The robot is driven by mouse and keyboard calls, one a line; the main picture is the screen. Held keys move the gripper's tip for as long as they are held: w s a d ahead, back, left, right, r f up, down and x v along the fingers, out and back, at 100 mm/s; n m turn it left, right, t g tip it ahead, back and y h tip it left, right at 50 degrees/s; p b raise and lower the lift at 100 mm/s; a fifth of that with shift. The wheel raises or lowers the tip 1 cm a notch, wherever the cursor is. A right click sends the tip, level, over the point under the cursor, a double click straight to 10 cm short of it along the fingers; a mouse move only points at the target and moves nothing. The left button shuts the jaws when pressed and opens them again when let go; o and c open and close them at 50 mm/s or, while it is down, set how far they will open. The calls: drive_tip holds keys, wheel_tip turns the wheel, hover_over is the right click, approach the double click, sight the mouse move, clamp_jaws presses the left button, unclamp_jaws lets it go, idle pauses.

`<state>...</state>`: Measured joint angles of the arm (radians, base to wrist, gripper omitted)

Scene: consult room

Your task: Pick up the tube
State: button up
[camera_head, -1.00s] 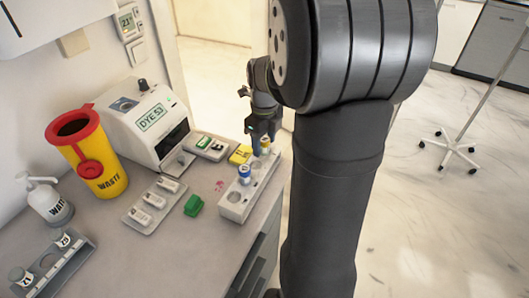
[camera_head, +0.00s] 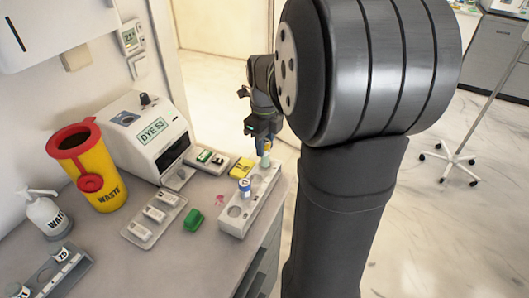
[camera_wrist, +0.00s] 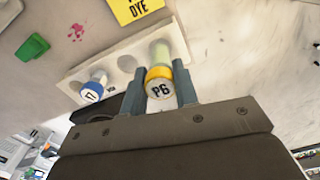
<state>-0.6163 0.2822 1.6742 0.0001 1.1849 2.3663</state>
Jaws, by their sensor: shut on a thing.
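The tube (camera_wrist: 160,79) has a yellow cap marked P6 and a pale, greenish body. My gripper (camera_wrist: 172,88) is shut on it, one finger on each side of the cap. In the head view my gripper (camera_head: 264,143) is over the far end of the white rack (camera_head: 232,222), with the tube's pale body (camera_head: 265,160) below the fingers. I cannot tell whether its lower end is clear of the hole. A second tube with a blue cap (camera_head: 244,186) stands in the same rack; it also shows in the wrist view (camera_wrist: 92,92).
A yellow DYE box (camera_head: 241,168) and a green block (camera_head: 193,220) lie near the rack. The DYE 53 machine (camera_head: 150,140), yellow waste bin (camera_head: 100,180) and a pump bottle (camera_head: 45,212) stand further left. The counter ends just right of the rack.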

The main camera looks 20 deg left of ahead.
drive_tip(key=d+r, duration=0.7)
drive_tip(key=d, duration=0.4)
drive_tip(key=w+a+r+n, duration=0.1)
drive_tip(key=a+r+n, duration=0.35)
drive_tip(key=a, duration=0.75)
drive_tip(key=w+a+r+n, duration=0.1)
drive_tip(key=a+r+n, duration=0.3)
drive_tip(key=a, duration=0.9)
drive_tip(key=s+a+n, duration=0.4)
drive_tip(key=s+a, duration=0.3)
drive_tip(key=a, duration=0.3)
drive_tip(key=s+a+n, duration=0.5)
drive_tip(key=s+a, duration=0.2)
drive_tip(key=a, duration=0.4)
drive_tip(key=shift+s+f, duration=0.2)
drive_tip(key=shift+s, duration=0.2)
drive_tip(key=shift+f+n, duration=0.25)
drive_tip(key=shift+f, duration=0.05)
drive_tip(key=shift+f, duration=2.25)
